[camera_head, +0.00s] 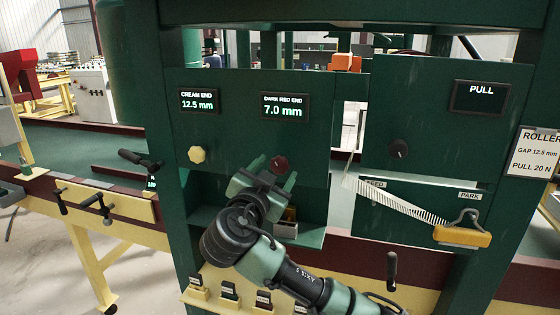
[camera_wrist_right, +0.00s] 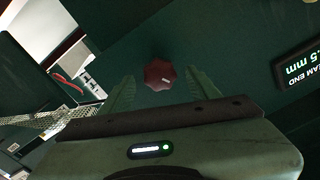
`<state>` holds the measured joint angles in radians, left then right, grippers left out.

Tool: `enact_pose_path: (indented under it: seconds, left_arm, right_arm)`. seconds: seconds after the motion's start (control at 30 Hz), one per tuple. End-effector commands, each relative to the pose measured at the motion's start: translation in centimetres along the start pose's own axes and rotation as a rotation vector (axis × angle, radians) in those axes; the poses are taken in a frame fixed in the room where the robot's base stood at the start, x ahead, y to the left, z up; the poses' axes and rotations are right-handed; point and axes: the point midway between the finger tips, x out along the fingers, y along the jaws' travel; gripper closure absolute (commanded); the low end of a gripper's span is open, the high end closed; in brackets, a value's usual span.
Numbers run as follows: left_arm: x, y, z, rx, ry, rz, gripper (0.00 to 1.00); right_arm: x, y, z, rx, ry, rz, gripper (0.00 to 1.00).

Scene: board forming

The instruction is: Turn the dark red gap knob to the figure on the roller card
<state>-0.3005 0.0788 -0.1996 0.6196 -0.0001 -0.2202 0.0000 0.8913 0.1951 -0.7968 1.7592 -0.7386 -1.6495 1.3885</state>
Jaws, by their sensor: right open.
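The dark red gap knob (camera_head: 278,163) is on the green panel below the DARK RED END display (camera_head: 285,106), which reads 7.0 mm. In the right wrist view the knob (camera_wrist_right: 159,74) has a lobed rim and a pale mark. My right gripper (camera_head: 275,172) is open at the knob. In the wrist view its fingers (camera_wrist_right: 161,88) stand either side of the knob, with gaps on both sides; the knob appears just beyond the tips. The roller card (camera_head: 536,152) at the right edge reads GAP 12.5 mm, PULL 20 N. My left gripper is not in view.
The cream knob (camera_head: 197,154) is left of my gripper, under the CREAM END display (camera_head: 199,100) reading 12.5 mm. A shelf (camera_head: 312,236) lies below the red knob.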

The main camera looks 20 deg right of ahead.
Motion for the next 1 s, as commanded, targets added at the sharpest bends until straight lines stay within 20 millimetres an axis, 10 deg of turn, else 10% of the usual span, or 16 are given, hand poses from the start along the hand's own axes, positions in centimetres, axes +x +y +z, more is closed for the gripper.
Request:
enact_pose_path:
  seconds: [0.6, 0.83, 1.0]
  left_arm:
    - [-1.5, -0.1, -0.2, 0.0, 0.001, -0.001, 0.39]
    - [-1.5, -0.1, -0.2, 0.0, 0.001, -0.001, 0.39]
    - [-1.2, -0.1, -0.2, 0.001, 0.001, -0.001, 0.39]
  right_arm:
    - [4.0, 0.1, 0.1, 0.0, -0.003, 0.0, 0.39]
    - [4.0, 0.1, 0.1, -0.001, -0.003, 0.0, 1.0]
    - [4.0, 0.1, 0.2, -0.007, -0.004, 0.0, 1.0]
